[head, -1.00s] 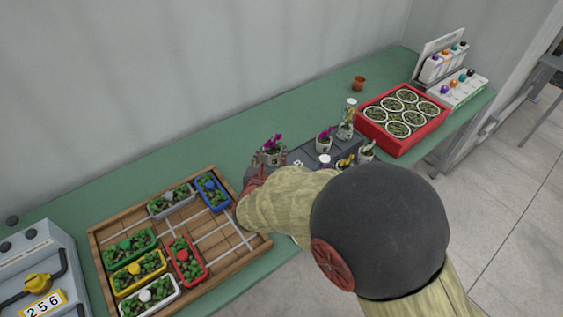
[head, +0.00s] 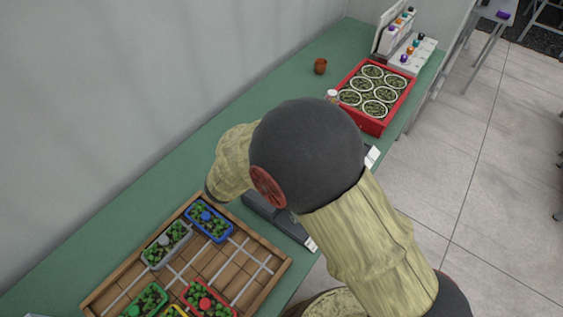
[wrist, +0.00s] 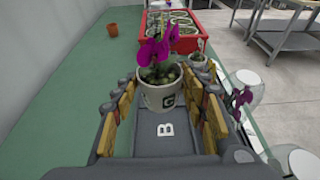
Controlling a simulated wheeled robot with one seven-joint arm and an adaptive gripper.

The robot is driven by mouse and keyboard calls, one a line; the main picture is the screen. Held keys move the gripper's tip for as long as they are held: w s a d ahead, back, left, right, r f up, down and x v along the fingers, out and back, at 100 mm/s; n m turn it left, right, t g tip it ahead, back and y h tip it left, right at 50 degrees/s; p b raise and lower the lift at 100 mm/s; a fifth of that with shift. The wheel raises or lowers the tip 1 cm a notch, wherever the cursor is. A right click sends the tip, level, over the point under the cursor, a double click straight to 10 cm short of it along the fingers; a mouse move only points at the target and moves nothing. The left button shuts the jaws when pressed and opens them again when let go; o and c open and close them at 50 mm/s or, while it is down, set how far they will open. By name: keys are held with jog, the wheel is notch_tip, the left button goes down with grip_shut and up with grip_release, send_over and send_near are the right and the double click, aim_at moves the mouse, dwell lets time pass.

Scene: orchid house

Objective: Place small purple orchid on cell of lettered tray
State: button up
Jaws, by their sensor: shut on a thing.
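In the wrist view, a purple orchid (wrist: 154,48) in a pale pot (wrist: 160,95) marked with a dark letter, C or G, stands upright between my fingers. My gripper (wrist: 160,88) is shut on this pot. Below it is the dark grey lettered tray (wrist: 150,145), with a white B showing in front of the pot. I cannot tell whether the pot touches the tray. Another purple bloom (wrist: 243,102) shows right of my right finger. In the head view my arm hides the gripper, the orchid and most of the lettered tray (head: 285,221).
A wooden tray (head: 262,284) with several coloured planters lies at the lower left. A red crate (head: 373,126) of round pots and a small terracotta pot (head: 320,66) stand farther back. Another potted plant (wrist: 197,64) stands close behind the held pot. The green bench (head: 110,238) is bare along the wall.

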jog(key=shift+s+d+f, duration=0.15)
jog(key=shift+d+f, duration=0.1)
notch_tip(320, 180, down, 9)
jog(key=b, duration=0.3)
jog(key=shift+f, duration=0.15)
jog(key=shift+f, duration=0.1)
jog(key=o, duration=1.1)
jog(key=shift+o, duration=0.9)
